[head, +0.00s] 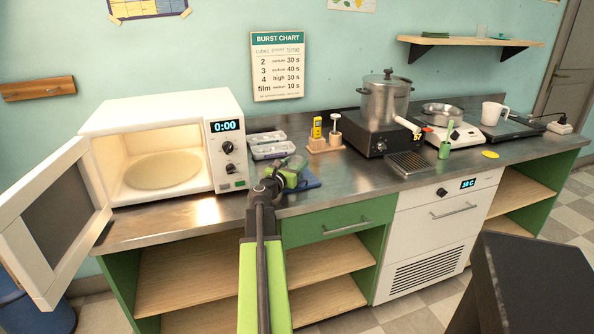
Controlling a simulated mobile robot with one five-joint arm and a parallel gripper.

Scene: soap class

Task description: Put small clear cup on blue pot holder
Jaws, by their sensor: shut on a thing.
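My gripper (292,172) is at the front of the steel counter, just right of the microwave, over the blue pot holder (311,182). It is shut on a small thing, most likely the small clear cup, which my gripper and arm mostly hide. The pot holder lies flat near the counter's front edge, and only its right part shows. I cannot tell whether the held thing touches the pot holder.
An open, empty microwave (165,150) stands at left, its door swung out. Behind my gripper are clear trays (268,147) and a wooden stand (325,143). A steel pot (384,100) on a black heater stands right. The counter between the pot holder and the drain grille (408,163) is clear.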

